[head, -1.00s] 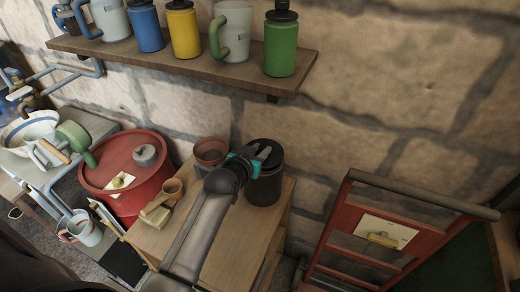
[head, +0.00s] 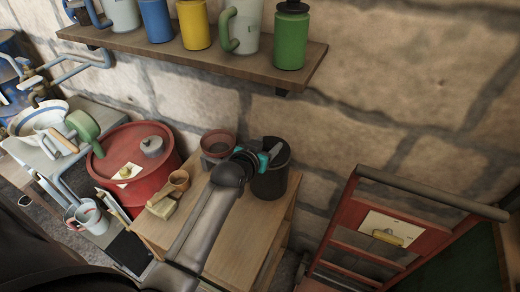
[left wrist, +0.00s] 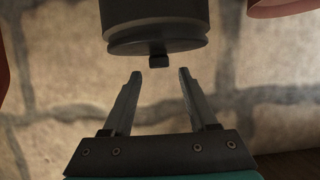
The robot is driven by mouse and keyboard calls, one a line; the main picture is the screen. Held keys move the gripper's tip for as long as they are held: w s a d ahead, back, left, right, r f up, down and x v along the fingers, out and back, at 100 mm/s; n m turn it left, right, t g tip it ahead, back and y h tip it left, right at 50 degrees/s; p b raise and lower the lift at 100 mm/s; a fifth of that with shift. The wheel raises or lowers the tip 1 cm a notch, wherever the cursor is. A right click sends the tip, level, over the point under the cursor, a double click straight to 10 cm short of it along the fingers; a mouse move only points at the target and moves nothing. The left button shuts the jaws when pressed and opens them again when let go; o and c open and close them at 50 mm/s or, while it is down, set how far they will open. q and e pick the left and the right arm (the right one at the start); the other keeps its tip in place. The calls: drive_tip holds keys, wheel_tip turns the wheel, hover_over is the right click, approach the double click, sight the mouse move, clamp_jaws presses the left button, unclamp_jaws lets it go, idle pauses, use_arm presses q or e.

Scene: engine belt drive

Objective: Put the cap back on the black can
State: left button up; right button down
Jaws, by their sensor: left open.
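The black can (head: 270,182) stands upright at the back right corner of the small wooden table. My left gripper (head: 275,152) is over its top and partly hides it in the head view. In the left wrist view the can (left wrist: 155,12) comes in from the top edge. A dark disc (left wrist: 155,46) with a small knob (left wrist: 158,62) is at its end and looks like the cap. I cannot tell whether it is fully seated. The left gripper (left wrist: 160,72) is open and empty, with its fingertips just short of the knob, one on either side. My right gripper is not in view.
A reddish pot (head: 217,143) stands left of the can, close to my arm. A small brown cup (head: 179,180) and a pale block (head: 164,208) are further left on the table (head: 245,235). A stone wall is behind, with a shelf (head: 215,62) above. A red ladder-like frame (head: 370,245) stands right.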

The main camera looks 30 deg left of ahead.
use_arm(q)
drive_tip(key=shift+s+r, duration=0.2)
drive_tip(key=shift+r, duration=0.3)
drive_tip(key=p+v, duration=0.2)
drive_tip(key=v, duration=0.9)
drive_tip(key=shift+s, duration=0.25)
